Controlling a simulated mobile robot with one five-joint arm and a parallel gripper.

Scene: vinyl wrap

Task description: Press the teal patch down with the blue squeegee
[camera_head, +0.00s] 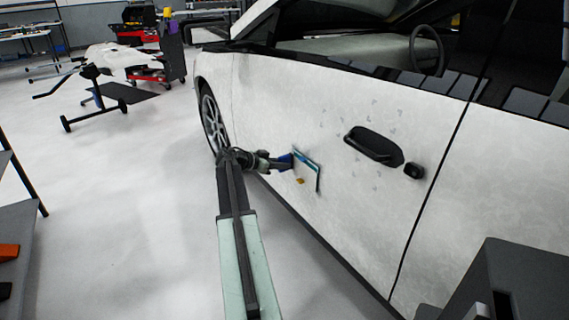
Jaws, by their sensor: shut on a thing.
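My gripper (278,162) is shut on the blue squeegee (287,161) in front of the white car door. The teal patch (308,160) shows as a small teal area with a dark right edge, on the door left of the handle and just right of the squeegee. The squeegee seems to be at or very near the patch; I cannot tell whether they touch. My gripper and the squeegee hide part of the area around the patch's left side. A small orange mark (300,181) shows just below the squeegee.
The white car door (270,110) fills the right side, with a black handle (373,146) and a round black lock (413,170). A dark box-like surface (520,285) stands at lower right. A grey shelf (18,240) is at left.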

